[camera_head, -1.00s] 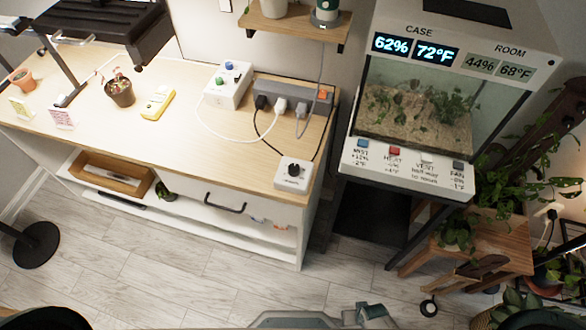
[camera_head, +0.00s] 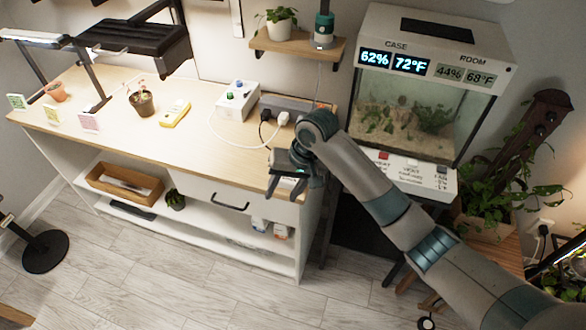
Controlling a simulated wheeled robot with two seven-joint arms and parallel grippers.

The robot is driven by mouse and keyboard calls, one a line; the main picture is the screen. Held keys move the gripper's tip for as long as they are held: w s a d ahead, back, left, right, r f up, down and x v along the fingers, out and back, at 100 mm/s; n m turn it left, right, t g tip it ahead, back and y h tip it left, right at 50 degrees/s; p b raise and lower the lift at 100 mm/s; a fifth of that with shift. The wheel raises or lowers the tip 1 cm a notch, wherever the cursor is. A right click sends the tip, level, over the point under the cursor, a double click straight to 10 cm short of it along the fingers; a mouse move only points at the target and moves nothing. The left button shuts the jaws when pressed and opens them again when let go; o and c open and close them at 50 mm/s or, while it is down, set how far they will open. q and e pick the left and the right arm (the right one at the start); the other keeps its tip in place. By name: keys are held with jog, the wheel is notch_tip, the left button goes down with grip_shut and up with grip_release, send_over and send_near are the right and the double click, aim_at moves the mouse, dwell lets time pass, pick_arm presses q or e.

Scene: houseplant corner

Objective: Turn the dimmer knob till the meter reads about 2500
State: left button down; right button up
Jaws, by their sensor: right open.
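The white dimmer box (camera_head: 287,182) sits at the front right corner of the wooden bench top. Its black knob is hidden by my right gripper. My right gripper (camera_head: 287,187) is open, points down over the box, and its fingers are around or just above the knob; I cannot tell whether they touch. The yellow handheld meter (camera_head: 174,113) lies on the bench top, left of the middle; its reading is too small to make out. My left gripper is out of view.
A white box with green and blue knobs (camera_head: 237,99) and a grey power strip (camera_head: 283,106) with cords stand behind the dimmer. A potted plant (camera_head: 142,102) stands under the black lamp (camera_head: 135,35). The glass case (camera_head: 420,110) stands to the right, behind my right arm.

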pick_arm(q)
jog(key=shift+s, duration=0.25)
pick_arm(e)
jog(key=w+d+r+m+h, duration=0.1)
jog(key=w+r+m, duration=0.1)
jog(key=w+r, duration=0.3)
jog(key=w+d+r+m+h, duration=0.1)
jog(key=w+d+r+h, duration=0.1)
jog(key=w+r, duration=0.4)
notch_tip(320, 180, up, 5)
jog(key=shift+d+r+m, duration=0.15)
jog(key=shift+d+m, duration=0.15)
jog(key=shift+m, duration=0.1)
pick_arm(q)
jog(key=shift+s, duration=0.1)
pick_arm(e)
jog(key=shift+s, duration=0.1)
pick_arm(q)
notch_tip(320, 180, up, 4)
jog(key=p, duration=0.4)
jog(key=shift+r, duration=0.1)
pick_arm(e)
jog(key=f, duration=1.1)
jog(key=a+f, duration=0.1)
jog(key=f, duration=0.5)
jog(key=shift+f, duration=0.2)
jog(key=c, duration=1)
